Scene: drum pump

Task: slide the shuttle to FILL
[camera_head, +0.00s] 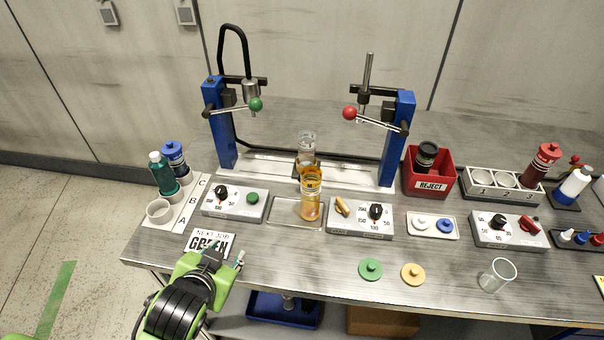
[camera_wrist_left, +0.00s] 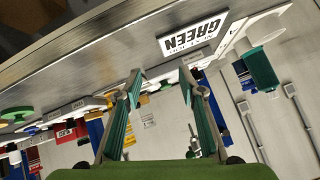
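A pale rail (camera_head: 270,168) runs along the bench between two blue posts. A clear glass container (camera_head: 306,143) stands near the middle of it, over a dark part (camera_head: 296,172) that may be the shuttle. An amber bottle (camera_head: 311,200) stands in front and hides much of this part. The left post (camera_head: 221,130) has a black hose and a green-knobbed lever (camera_head: 255,104). The right post (camera_head: 399,135) has a red-knobbed lever (camera_head: 349,113). I cannot read a FILL mark. My left gripper (camera_head: 228,258) is at the bench's front left, away from the rail. Its fingers (camera_wrist_left: 160,77) are apart and empty.
A "GREEN" card (camera_head: 211,241) lies beside my left gripper. Control boxes (camera_head: 235,203) (camera_head: 360,218) and a metal tray (camera_head: 285,213) stand before the rail. A green bottle (camera_head: 162,174) is at left, a red REJECT bin (camera_head: 443,172) at right.

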